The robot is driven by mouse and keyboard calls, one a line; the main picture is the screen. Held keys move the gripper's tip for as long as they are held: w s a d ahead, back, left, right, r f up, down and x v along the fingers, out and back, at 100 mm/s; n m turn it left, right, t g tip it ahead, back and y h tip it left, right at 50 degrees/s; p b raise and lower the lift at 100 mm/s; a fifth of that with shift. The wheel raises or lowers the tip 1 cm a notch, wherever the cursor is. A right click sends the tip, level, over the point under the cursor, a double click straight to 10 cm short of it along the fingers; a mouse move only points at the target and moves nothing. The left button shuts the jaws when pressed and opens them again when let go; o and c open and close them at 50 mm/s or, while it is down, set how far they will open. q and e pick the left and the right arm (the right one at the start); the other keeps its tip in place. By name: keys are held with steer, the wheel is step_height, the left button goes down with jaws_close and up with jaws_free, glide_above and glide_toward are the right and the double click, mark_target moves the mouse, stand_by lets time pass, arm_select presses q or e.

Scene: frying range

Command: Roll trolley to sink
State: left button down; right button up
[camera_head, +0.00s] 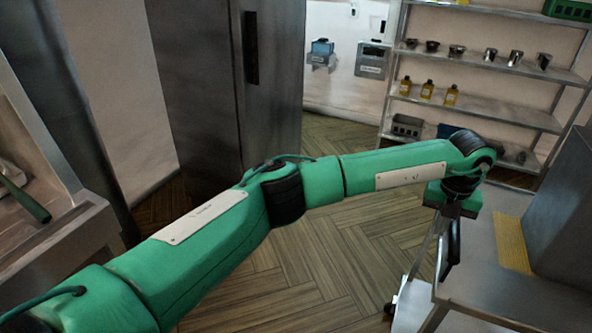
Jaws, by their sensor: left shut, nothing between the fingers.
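A metal trolley (490,295) stands at the lower right, cut off by the picture's edge. Its grey frame slants up near my gripper, and a caster (390,308) shows on the floor at its left. My left arm reaches across the picture from the lower left. My left gripper (452,250) points down beside the trolley's near left upright, its dark fingers shut with nothing between them. Whether the fingers touch the frame I cannot tell. My right gripper is out of view. No sink can be made out.
A tall steel cabinet (205,80) stands at the back left. A grey box-like unit (565,200) rises at the right. Wooden floor (330,240) is clear in the middle.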

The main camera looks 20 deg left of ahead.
arm_select(q)
step_height(320, 180, up, 8)
steer(key=w+d+p, duration=0.1)
steer(key=p, duration=0.4)
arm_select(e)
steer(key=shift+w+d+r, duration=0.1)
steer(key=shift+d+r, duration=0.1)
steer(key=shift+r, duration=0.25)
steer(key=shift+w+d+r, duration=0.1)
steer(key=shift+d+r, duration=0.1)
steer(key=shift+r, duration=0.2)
arm_select(q)
steer(key=shift+w+d, duration=0.1)
